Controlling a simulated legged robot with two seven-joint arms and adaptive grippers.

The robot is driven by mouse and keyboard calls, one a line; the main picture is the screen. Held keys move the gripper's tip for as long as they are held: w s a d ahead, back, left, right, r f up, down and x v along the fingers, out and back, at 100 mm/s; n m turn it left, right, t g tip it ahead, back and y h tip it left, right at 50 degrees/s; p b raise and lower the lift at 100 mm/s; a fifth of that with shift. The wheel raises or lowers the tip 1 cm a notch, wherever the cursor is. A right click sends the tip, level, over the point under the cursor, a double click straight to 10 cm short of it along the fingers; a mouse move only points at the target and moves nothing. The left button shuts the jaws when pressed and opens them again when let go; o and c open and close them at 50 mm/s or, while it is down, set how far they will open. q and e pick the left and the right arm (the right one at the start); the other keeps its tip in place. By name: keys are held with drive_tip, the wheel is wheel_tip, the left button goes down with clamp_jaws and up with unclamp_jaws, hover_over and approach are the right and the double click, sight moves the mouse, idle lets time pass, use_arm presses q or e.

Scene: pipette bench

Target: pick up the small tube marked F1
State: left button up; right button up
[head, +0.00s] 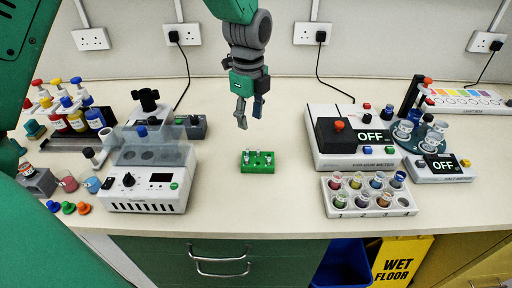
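A small green block (258,167) stands near the middle of the bench, toward its front. A few small pale tubes (258,156) stand upright in it. Their markings are too small to read, so I cannot tell which one is F1. My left gripper (249,118) hangs above the bench behind the green block, fingers pointing down. Its two fingers are apart with nothing between them. It does not touch the block or the tubes. My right gripper is not in view.
A grey-white machine with a clear cover (150,185) stands left. The colour meter (345,150) and a white rack of coloured vials (368,208) stand right. Bottles (75,118) and coloured cups crowd the far left. The bench around the green block is clear.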

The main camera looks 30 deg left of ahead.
sight(247, 149)
use_arm(q)
drive_tip(key=f, duration=0.2)
drive_tip(key=a+f, duration=0.1)
drive_tip(key=f, duration=0.4)
drive_tip(key=shift+w+a+f, duration=0.25)
drive_tip(key=shift+w+a, duration=0.1)
drive_tip(key=shift+a, duration=0.05)
drive_tip(key=shift+s+d+f+p, duration=0.1)
drive_tip(key=shift+d+f+p, duration=0.15)
drive_tip(key=shift+f, duration=0.95)
drive_tip(key=shift+s+d+f+p, duration=0.1)
drive_tip(key=shift+f+p, duration=0.1)
drive_tip(key=shift+f, duration=0.95)
drive_tip(key=shift+w+a+f, duration=0.1)
drive_tip(key=shift+a, duration=0.35)
drive_tip(key=c, duration=0.8)
